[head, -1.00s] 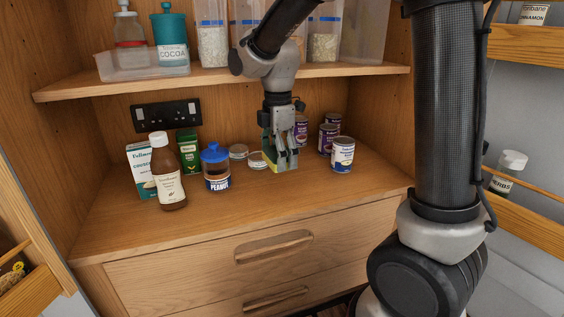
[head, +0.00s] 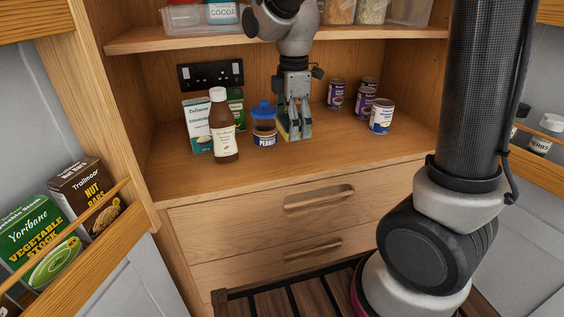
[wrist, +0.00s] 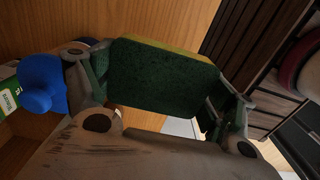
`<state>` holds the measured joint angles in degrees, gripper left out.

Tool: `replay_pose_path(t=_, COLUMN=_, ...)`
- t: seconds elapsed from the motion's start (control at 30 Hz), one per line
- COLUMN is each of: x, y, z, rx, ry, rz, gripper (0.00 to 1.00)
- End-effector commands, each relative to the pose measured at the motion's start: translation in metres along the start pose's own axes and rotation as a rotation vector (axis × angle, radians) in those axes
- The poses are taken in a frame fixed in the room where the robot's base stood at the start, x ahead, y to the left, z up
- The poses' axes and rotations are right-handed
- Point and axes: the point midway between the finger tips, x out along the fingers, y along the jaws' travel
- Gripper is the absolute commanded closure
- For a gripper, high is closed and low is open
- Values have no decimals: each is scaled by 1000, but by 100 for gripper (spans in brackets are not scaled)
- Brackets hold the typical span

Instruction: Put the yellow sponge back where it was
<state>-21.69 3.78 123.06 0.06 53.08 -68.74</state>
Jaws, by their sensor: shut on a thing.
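The yellow sponge (wrist: 165,75) has a dark green scouring face and a thin yellow edge in the wrist view. My gripper (head: 294,136) is shut on it, with a finger at each end of the sponge. In the head view a strip of the sponge (head: 283,128) shows at the left of the fingers. It is low over the wooden counter (head: 270,170), just right of the blue-lidded peanut jar (head: 264,128). I cannot tell whether the sponge touches the counter.
Several tins, including a front white-labelled tin (head: 381,116), stand to the right. Bare counter lies in front. The upper shelf (head: 160,40) overhangs. Left door rack (head: 100,250) holds boxes.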

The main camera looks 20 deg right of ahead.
Motion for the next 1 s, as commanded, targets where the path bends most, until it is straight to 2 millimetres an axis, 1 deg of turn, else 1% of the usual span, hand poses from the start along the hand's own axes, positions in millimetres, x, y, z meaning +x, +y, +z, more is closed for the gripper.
replay_pose_path(t=0.03, x=11, y=-2, z=1, rx=6, ry=-3, rz=-7, gripper=33)
replay_pose_path(t=0.1, x=26, y=-1, z=1, rx=7, ry=-3, rz=-7, gripper=33)
replay_pose_path(t=0.2, x=42, y=-1, z=1, rx=6, ry=-2, rz=-5, gripper=33)
replay_pose_path(t=0.33, x=55, y=-1, z=0, rx=6, ry=-1, rz=-4, gripper=33)
replay_pose_path(t=0.53, x=84, y=-1, z=1, rx=6, ry=-2, rz=-6, gripper=33)
replay_pose_path(t=0.63, x=89, y=-1, z=0, rx=6, ry=-1, rz=-2, gripper=33)
replay_pose_path(t=0.97, x=92, y=-1, z=0, rx=6, ry=-1, rz=-3, gripper=33)
replay_pose_path(t=1.0, x=92, y=-1, z=0, rx=6, ry=-1, rz=-2, gripper=11)
